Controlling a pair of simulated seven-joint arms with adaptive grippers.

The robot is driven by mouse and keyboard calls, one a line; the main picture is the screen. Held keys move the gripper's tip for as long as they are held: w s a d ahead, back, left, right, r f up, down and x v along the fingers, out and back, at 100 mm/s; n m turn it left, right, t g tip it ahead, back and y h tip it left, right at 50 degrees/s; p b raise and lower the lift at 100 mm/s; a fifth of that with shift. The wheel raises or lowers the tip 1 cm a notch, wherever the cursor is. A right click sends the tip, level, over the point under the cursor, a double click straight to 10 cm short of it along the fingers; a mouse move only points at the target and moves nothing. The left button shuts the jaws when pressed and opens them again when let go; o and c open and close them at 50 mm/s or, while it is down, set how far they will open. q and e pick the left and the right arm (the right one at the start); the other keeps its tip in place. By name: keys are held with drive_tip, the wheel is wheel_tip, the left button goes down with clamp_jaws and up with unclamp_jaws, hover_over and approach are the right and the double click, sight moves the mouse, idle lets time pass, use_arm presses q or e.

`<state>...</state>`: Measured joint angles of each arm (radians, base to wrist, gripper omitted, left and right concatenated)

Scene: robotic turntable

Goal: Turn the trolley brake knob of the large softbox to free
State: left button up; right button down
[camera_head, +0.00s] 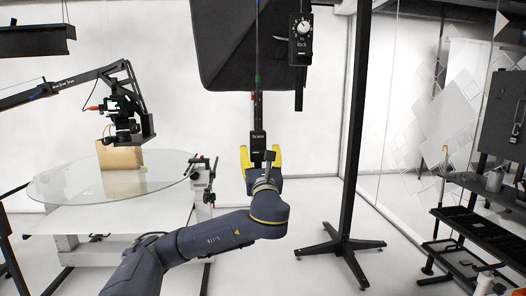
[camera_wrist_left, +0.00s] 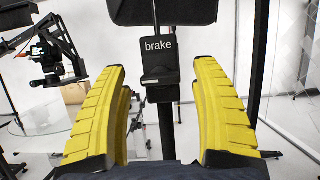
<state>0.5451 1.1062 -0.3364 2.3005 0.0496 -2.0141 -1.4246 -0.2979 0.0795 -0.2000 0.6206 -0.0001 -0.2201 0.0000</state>
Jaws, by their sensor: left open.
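The large softbox (camera_head: 222,45) hangs at the top centre as a big black shape. Below it on a dark vertical pole is a small black brake box (camera_head: 257,138), which reads "brake" in the left wrist view (camera_wrist_left: 158,47). A dark flat knob (camera_wrist_left: 158,80) sits on the lower part of that box. My left gripper (camera_head: 260,156) has yellow fingers and is open, one finger on each side of the box in the head view. In the wrist view the fingers (camera_wrist_left: 160,100) frame the knob without visible contact. My right gripper is out of view.
A second black box with a white dial (camera_head: 303,27) and the word "lock" hangs to the right. A black stand (camera_head: 354,130) stands right of my arm. A shelf (camera_head: 480,225) is at right.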

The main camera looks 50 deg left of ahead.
use_arm(q)
drive_tip(key=shift+x, duration=0.95)
drive_tip(key=shift+c, duration=0.4)
drive_tip(key=c, duration=1.1)
